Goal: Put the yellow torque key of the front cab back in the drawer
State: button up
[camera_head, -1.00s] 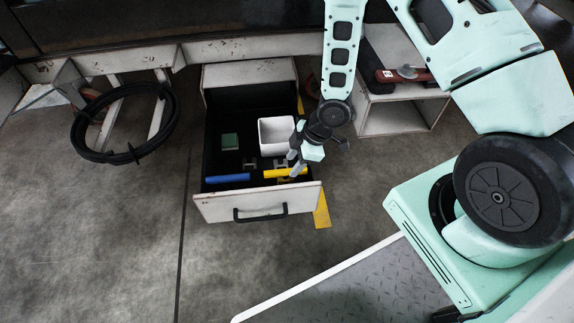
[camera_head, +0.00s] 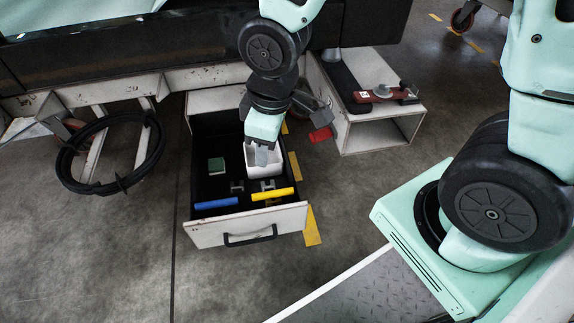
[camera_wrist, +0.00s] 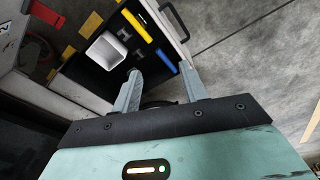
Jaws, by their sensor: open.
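The yellow torque key (camera_head: 272,194) lies in the open drawer (camera_head: 245,230), near its front panel and right side. It also shows in the wrist view (camera_wrist: 138,26), beyond my fingers and apart from them. A blue key (camera_head: 215,203) lies to its left in the drawer and shows in the wrist view (camera_wrist: 165,60). My gripper (camera_head: 262,156) hangs over the drawer, in front of the white bin in the head view. In the wrist view my gripper (camera_wrist: 160,72) has its fingers apart with nothing between them.
The drawer also holds a white open bin (camera_head: 265,175) and a green block (camera_head: 216,166). A red-handled tool (camera_head: 385,95) lies on the cabinet (camera_head: 375,130) at the right. A black hose coil (camera_head: 72,165) hangs at the left. The floor before the drawer is clear.

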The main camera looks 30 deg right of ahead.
jog(key=s+a+r+m, duration=0.1)
jog(key=s+r, duration=0.2)
jog(key=s, duration=0.3)
jog(key=s+a+r+m+g, duration=0.1)
jog(key=s+r, duration=0.3)
jog(key=s, duration=0.2)
jog(key=shift+s+a+r, duration=0.15)
jog(key=shift+a+r, duration=0.05)
jog(key=shift+a, duration=0.15)
